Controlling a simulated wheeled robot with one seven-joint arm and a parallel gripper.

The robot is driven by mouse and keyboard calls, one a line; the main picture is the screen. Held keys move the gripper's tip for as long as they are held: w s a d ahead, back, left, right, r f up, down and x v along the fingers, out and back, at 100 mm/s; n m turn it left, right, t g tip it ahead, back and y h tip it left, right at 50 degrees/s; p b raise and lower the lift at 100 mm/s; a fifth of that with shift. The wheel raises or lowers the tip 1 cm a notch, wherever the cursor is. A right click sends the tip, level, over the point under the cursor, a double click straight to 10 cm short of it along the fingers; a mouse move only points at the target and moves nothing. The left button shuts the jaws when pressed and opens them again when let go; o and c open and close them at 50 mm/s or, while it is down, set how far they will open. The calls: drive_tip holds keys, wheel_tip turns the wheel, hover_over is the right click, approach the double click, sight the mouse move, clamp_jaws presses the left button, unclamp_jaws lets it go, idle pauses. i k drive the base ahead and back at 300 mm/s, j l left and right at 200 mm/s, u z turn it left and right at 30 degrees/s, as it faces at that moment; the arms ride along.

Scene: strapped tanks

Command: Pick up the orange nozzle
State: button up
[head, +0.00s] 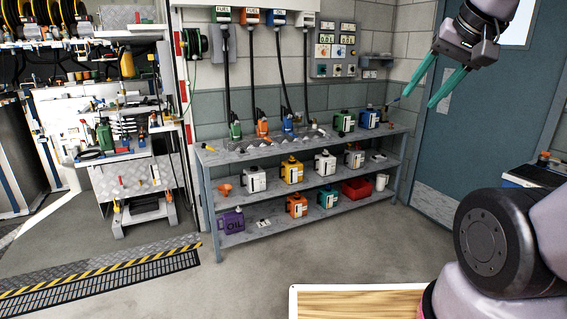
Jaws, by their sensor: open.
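The orange nozzle (262,127) stands at the back of the top shelf of a grey metal rack (206,160), at the end of a black hose that hangs from an orange fuel box (252,17). A green nozzle (235,129) is to its left and a blue nozzle (287,122) to its right, both also on hoses. My gripper (418,100) is at the upper right, its two teal fingers spread and empty, pointing down and left. It is well apart from the orange nozzle.
Lower shelves hold several jugs and a red bin (356,189). A wooden-topped surface (350,304) is at the bottom. Floor before the rack is clear.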

sight(262, 125)
drive_tip(key=i+u, duration=0.1)
drive_tip(key=i, duration=0.6)
drive_tip(key=i+l, duration=0.15)
drive_tip(key=i, duration=0.5)
drive_tip(key=i+l+u, duration=0.15)
drive_tip(key=i, duration=0.55)
drive_tip(key=i+u, duration=0.25)
drive_tip(key=i, duration=0.2)
drive_tip(key=i+l+u, duration=0.25)
drive_tip(key=i, duration=0.2)
drive_tip(key=i+l+u, duration=0.1)
drive_tip(key=i+u, duration=0.2)
drive_tip(key=i, duration=0.2)
drive_tip(key=i+l+u, duration=0.25)
drive_tip(key=i+l, duration=0.05)
drive_tip(key=i, duration=0.1)
